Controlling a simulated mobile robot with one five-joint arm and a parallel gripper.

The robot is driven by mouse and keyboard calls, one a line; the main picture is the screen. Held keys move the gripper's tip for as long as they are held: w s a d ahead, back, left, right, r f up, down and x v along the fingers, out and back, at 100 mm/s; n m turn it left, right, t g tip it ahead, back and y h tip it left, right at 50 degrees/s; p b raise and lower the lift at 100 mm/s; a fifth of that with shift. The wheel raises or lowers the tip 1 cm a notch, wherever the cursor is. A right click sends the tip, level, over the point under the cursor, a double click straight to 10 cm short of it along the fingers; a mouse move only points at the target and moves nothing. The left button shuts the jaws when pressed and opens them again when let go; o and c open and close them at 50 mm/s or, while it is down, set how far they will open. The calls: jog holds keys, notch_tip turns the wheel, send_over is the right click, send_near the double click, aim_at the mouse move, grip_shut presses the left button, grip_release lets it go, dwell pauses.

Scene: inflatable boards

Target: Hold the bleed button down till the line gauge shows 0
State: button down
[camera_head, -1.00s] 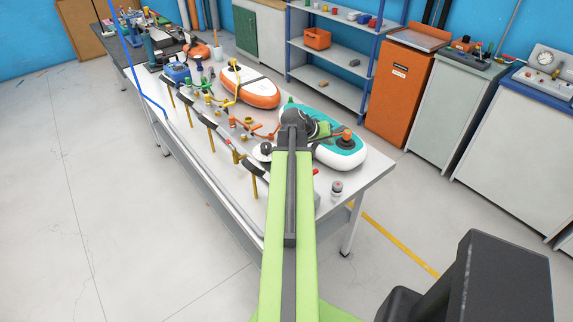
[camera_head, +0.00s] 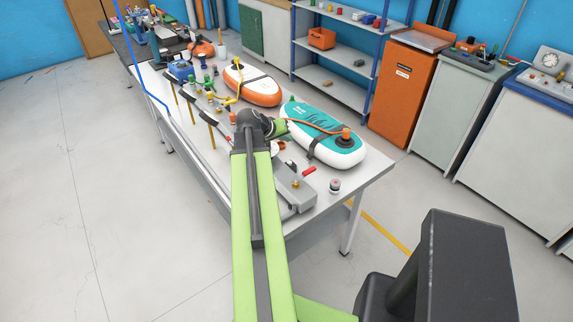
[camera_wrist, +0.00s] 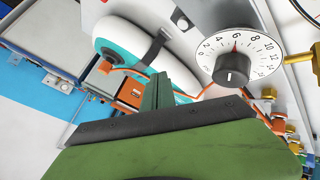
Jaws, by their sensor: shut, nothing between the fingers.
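My gripper (camera_wrist: 158,92) is shut and empty, pointing toward the teal and white board (camera_wrist: 140,50) in the wrist view. In the head view my gripper (camera_head: 282,128) is just left of the teal and white board (camera_head: 320,130), partly hidden by my arm. A white dial with a black knob (camera_wrist: 232,72) is at the right of the wrist view; its red mark is near 6. I cannot tell if this is the line gauge. I cannot single out the bleed button; a grey box (camera_head: 290,190) with a brass fitting is at the bench's front.
An orange board (camera_head: 251,84) lies further back on the bench. Colored valves and brass pipes run along its left part. A red-handled piece (camera_head: 309,170) and a small round jar (camera_head: 335,186) are near the front edge.

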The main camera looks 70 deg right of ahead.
aim_at(291, 162)
jog(key=shift+s, duration=0.1)
notch_tip(291, 162, down, 9)
jog(key=b, duration=0.9)
jog(key=shift+s+d, duration=0.1)
jog(key=shift+r, duration=0.1)
dwell(1.4)
jog(key=shift+s+f+b, duration=0.1)
jog(key=shift+f+b, duration=0.25)
jog(key=shift+f, duration=0.05)
jog(key=shift+s+a+f+b, duration=0.1)
jog(key=shift+a+f+b, duration=0.25)
jog(key=shift+f+b, duration=0.45)
dwell(3.8)
